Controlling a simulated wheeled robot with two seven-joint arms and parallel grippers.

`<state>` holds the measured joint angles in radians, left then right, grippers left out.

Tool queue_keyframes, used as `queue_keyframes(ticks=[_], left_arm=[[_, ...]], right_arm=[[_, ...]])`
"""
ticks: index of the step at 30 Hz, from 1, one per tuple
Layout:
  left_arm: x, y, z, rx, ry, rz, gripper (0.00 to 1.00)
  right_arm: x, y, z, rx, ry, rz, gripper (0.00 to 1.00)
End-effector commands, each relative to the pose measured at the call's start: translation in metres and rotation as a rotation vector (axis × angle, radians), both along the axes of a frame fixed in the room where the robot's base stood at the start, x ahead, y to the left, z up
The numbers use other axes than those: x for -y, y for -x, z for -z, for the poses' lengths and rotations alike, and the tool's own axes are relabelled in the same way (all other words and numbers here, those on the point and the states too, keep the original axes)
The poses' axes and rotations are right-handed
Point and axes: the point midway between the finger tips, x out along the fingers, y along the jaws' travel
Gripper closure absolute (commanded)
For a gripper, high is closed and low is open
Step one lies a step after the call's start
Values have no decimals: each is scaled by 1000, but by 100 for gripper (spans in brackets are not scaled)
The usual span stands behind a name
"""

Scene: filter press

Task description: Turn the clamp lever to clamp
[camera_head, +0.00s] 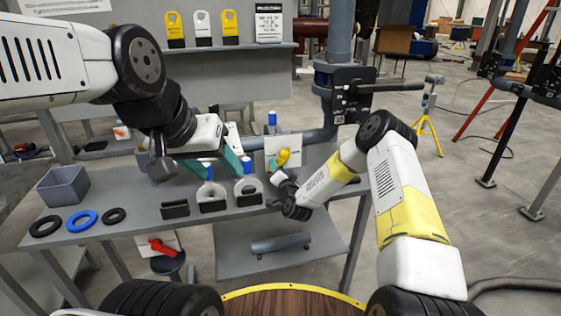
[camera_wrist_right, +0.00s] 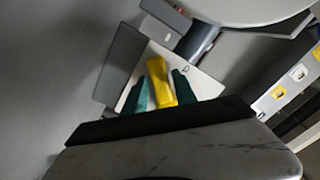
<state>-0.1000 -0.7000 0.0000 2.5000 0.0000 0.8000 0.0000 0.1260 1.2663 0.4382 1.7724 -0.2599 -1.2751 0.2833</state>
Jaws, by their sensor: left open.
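A yellow lever (camera_head: 284,157), which looks like the clamp lever, stands in front of a white plate (camera_head: 290,143) behind the table's right part. My right gripper (camera_head: 274,168) is at it. In the right wrist view the yellow lever (camera_wrist_right: 160,82) lies between the two teal fingers (camera_wrist_right: 160,95). They are close on both sides, and I cannot tell whether they press on it. My left gripper (camera_head: 216,166) is open above the table, over the white ring-shaped holders, with teal fingers apart. Whether anything is between them is unclear.
The grey table (camera_head: 130,205) holds a grey bin (camera_head: 64,187), a blue ring (camera_head: 82,220), black rings and white holders (camera_head: 210,192). A vertical pipe with a black valve body (camera_head: 345,88) stands behind. A red lever (camera_head: 160,247) is below the table. A yellow tripod (camera_head: 430,115) stands right.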

Motion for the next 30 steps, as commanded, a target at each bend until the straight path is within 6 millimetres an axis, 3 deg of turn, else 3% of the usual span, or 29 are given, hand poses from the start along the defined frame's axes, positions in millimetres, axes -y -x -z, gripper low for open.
queue_keyframes(ticks=[13, 24, 30], left_arm=[[0, 0, 0, 0, 0, 0, 45], [0, 0, 0, 0, 0, 0, 45], [0, 0, 0, 0, 0, 0, 45]], right_arm=[[2, 5, -1, 3, 2, 1, 55], [20, 61, 0, 0, 3, -1, 55], [24, 73, -1, 2, 1, 0, 55]])
